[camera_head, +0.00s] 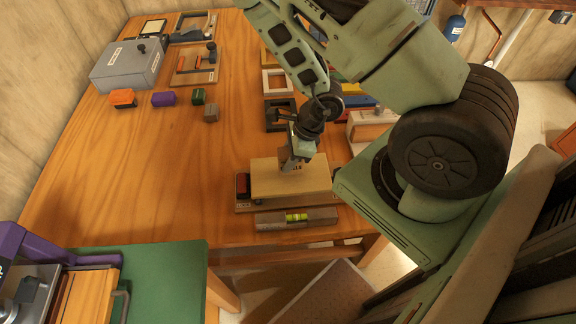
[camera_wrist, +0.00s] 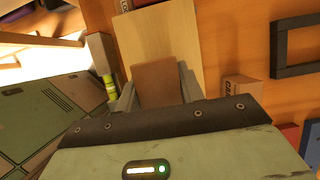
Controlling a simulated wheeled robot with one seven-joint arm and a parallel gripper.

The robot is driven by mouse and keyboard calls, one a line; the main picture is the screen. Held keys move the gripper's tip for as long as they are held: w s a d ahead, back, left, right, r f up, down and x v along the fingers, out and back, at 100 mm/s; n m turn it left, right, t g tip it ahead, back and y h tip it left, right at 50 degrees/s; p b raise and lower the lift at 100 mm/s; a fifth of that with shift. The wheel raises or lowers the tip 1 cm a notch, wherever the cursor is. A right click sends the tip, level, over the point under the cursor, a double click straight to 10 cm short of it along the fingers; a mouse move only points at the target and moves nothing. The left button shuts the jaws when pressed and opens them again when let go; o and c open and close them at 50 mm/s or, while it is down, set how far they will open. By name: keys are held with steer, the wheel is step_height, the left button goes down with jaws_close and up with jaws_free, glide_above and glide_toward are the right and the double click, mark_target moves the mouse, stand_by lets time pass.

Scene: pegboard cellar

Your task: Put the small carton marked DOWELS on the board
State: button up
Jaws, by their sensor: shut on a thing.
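My gripper (camera_head: 292,164) points down over the pale wooden board (camera_head: 262,181). In the wrist view its fingers (camera_wrist: 157,92) are shut on a small brown carton (camera_wrist: 157,80), whose visible face is plain there. The carton overlaps the pale board (camera_wrist: 165,32) in that view. I cannot tell whether it touches the board or hangs just above it. In the head view the gripper mostly hides the carton, and I cannot read its marking.
A level (camera_head: 272,220) lies along the board's near side. A red-topped block (camera_head: 243,185) stands at its left. Another marked carton (camera_wrist: 240,90) stands beside the board. A black frame (camera_head: 270,117) lies beyond. Small coloured blocks and a grey box (camera_head: 122,68) stand farther left.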

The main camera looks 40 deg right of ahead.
steer(key=shift+f, duration=0.95)
steer(key=shift+f, duration=0.2)
steer(key=o, duration=1)
steer(key=shift+o, duration=0.2)
steer(key=shift+r, duration=0.1)
